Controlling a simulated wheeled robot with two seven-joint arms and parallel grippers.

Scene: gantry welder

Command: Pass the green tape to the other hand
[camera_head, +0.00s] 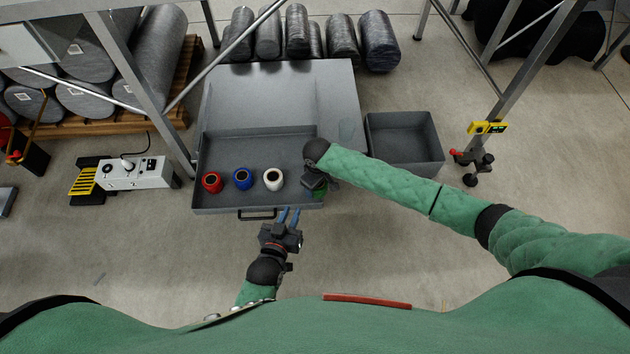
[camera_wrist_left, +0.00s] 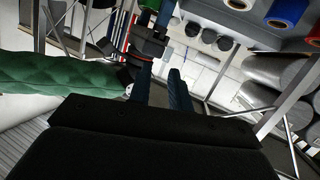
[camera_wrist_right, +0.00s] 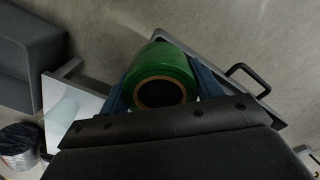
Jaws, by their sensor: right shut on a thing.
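The green tape (camera_wrist_right: 160,75) is a roll between the two blue fingers of my right gripper (camera_wrist_right: 160,92), which is shut on it. In the head view the green tape (camera_head: 319,192) shows only as a small patch under my right gripper (camera_head: 316,184), at the drawer's front right corner. My left gripper (camera_head: 289,216) is open and empty, in front of the drawer, below and left of the tape. Its parted blue fingers also show in the left wrist view (camera_wrist_left: 160,88), with my right gripper beyond them.
Red (camera_head: 212,182), blue (camera_head: 243,179) and white (camera_head: 273,179) rolls stand in the grey drawer (camera_head: 225,205). The drawer's handle (camera_head: 257,214) sticks out near my left gripper. A grey bin (camera_head: 403,141) is to the right. The floor in front is clear.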

